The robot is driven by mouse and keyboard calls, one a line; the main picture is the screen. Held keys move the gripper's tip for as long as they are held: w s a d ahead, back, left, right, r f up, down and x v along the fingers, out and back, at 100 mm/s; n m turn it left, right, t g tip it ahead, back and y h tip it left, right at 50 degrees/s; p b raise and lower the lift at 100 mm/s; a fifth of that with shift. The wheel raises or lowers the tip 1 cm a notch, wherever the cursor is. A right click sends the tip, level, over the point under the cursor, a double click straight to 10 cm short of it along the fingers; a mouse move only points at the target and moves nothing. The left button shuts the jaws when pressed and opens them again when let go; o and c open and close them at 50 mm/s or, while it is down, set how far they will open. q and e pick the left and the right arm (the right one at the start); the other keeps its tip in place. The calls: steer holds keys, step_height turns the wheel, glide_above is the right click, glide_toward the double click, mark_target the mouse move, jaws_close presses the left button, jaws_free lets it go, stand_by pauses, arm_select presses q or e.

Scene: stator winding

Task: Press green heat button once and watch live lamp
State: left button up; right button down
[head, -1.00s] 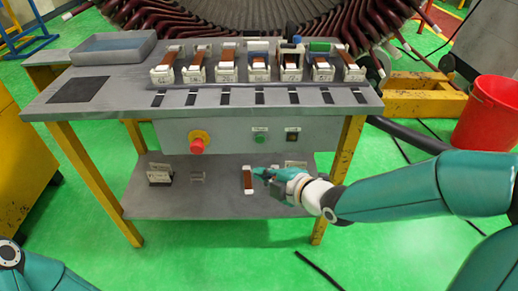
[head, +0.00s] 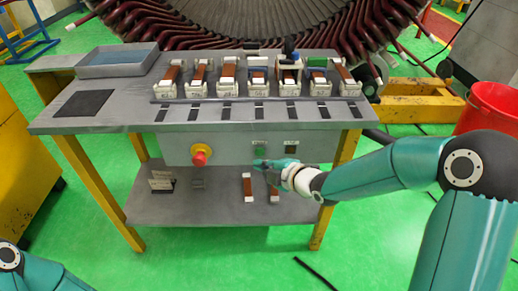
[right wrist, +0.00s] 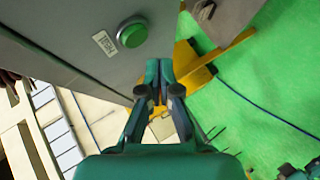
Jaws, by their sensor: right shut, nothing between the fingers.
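The round green heat button (head: 260,150) is on the front panel under the bench top. In the right wrist view the green button (right wrist: 132,33) stands out beside a small white label. A small dark square fitting (head: 291,149), seemingly the live lamp, is right of the button; I cannot tell if it is lit. My right gripper (head: 258,163) is shut and empty, just below the button. In the right wrist view its closed fingertips (right wrist: 159,70) are below and right of the button, apparently apart from it. My left gripper is out of view.
A red emergency knob (head: 200,155) on a yellow base is left on the panel. Several coil blocks stand on the bench top (head: 110,120). The lower shelf (head: 215,208) holds small parts. A red bucket (head: 490,108) stands at right.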

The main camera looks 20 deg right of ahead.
steer(key=shift+w+d+f, duration=0.1)
steer(key=shift+w+d, duration=0.15)
steer(key=shift+w, duration=0.45)
stand_by(1.0)
steer(key=shift+w+d, duration=0.1)
steer(key=shift+w, duration=0.25)
steer(key=shift+w+d, duration=0.1)
steer(key=shift+w, duration=0.3)
stand_by(0.6)
steer(key=shift+s+a+b, duration=0.2)
steer(key=shift+s+b, duration=0.6)
steer(key=shift+b, duration=0.15)
